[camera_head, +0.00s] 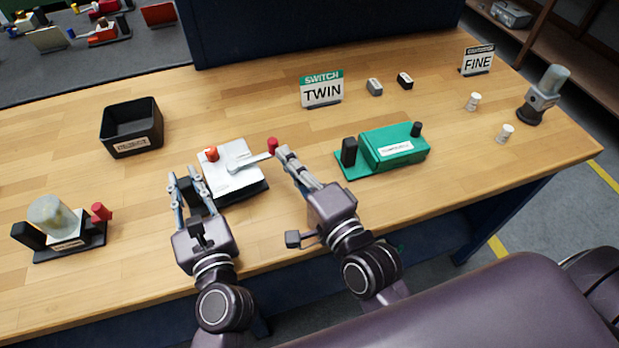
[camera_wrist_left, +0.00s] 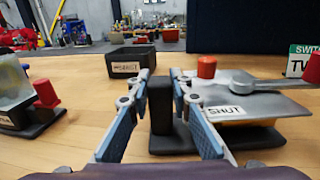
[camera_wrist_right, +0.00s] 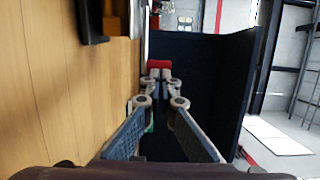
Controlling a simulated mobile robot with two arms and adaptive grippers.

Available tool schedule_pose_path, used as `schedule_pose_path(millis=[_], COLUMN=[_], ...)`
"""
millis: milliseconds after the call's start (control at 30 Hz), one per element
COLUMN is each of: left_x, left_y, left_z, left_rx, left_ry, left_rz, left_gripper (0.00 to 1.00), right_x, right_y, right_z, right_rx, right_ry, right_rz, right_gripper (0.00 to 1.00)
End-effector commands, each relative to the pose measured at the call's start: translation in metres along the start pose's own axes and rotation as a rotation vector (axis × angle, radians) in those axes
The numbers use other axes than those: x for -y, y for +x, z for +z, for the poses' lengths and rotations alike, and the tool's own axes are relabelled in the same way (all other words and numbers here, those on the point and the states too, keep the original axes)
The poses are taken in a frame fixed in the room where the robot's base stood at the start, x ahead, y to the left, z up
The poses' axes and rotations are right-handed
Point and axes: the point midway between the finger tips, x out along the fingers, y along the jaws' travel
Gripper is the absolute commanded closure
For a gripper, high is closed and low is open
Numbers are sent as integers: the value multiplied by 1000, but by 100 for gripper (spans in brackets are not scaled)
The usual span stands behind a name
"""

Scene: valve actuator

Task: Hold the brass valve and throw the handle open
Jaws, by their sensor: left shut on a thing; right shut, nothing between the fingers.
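An orange knob (camera_head: 211,154) stands on top. A grey lever handle (camera_head: 250,162) points right and ends in a red knob (camera_head: 272,146). My left gripper (camera_head: 186,174) is shut on the unit's black upright post (camera_wrist_left: 161,105), with a finger on either side. My right gripper (camera_head: 283,152) is shut and empty, its tips beside the red knob, which shows just beyond them in the right wrist view (camera_wrist_right: 158,64); contact is unclear.
A similar unit with a pale cylinder (camera_head: 50,217) stands at left, and a green unit (camera_head: 395,147) at right, close to my right arm. A black bin (camera_head: 132,128) and a TWIN sign (camera_head: 322,90) stand behind. The bench between bin and sign is clear.

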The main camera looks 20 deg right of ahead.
Motion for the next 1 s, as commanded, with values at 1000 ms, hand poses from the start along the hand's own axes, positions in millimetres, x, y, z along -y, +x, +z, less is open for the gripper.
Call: schedule_pose_path(millis=[1000], left_x=[0], left_y=[0], left_z=[2], left_rx=[4], left_ry=[-3], left_rz=[0], left_gripper=[100], right_x=[0], right_y=[-130], right_z=[-18], right_rx=[0], right_ry=[1], right_rz=[0], right_gripper=[100])
